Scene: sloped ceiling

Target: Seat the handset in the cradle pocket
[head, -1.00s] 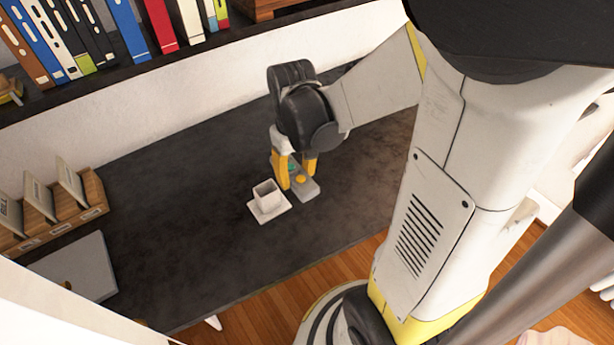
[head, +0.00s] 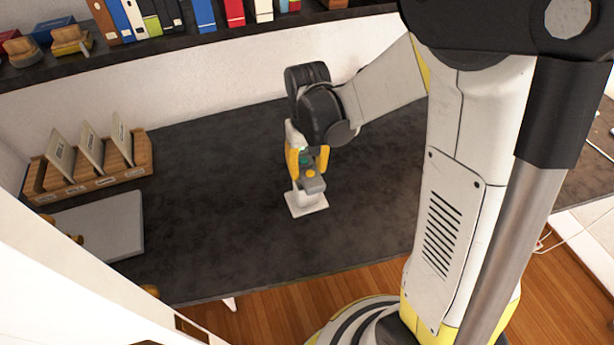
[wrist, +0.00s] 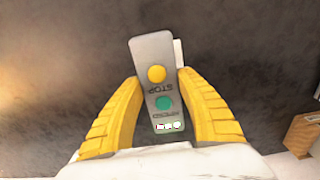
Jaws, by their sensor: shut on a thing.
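My gripper (head: 307,165), with yellow fingers, is shut on the grey handset (head: 314,186). The handset also shows in the wrist view (wrist: 155,57), between both fingers, with a yellow STOP button, a green button and a small display. The white cradle (head: 307,207) stands on the dark desk; its base plate shows below the handset in the head view. The handset and gripper hide most of the cradle's pocket. A white edge of the cradle shows behind the handset in the wrist view (wrist: 179,52). I cannot tell whether the handset is above or inside the pocket.
A wooden sorter (head: 100,178) with several upright dividers and a grey flat panel (head: 105,228) are at the left of the desk (head: 220,240). A shelf of binders (head: 205,15) runs along the back wall. The desk around the cradle is clear.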

